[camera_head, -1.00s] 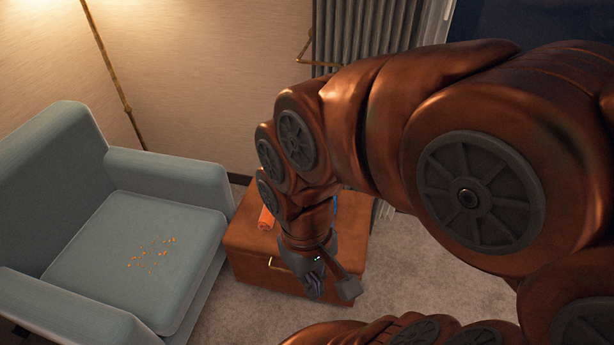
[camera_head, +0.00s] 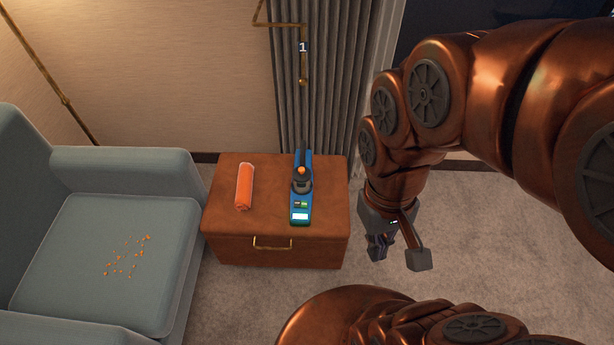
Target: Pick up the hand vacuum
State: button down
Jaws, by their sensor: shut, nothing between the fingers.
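The hand vacuum (camera_head: 302,187) looks to be the blue and black device lying on the brown leather box (camera_head: 225,222). It has an orange button, a light panel at its near end and a dark narrow part at its far end. My gripper (camera_head: 378,254) is shut and empty. In the picture it is right of the box and apart from the hand vacuum. My arm does not cover the hand vacuum.
An orange cylinder (camera_head: 244,187) lies on the box, left of the hand vacuum. A grey-blue armchair (camera_head: 125,215) with orange crumbs (camera_head: 127,258) on its seat stands at left. A grey curtain (camera_head: 333,100) hangs behind. Carpet right of the box is clear.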

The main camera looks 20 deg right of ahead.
aim_at(299, 217)
jog(key=u, duration=0.25)
jog(key=i, duration=0.75)
jog(key=u, duration=0.4)
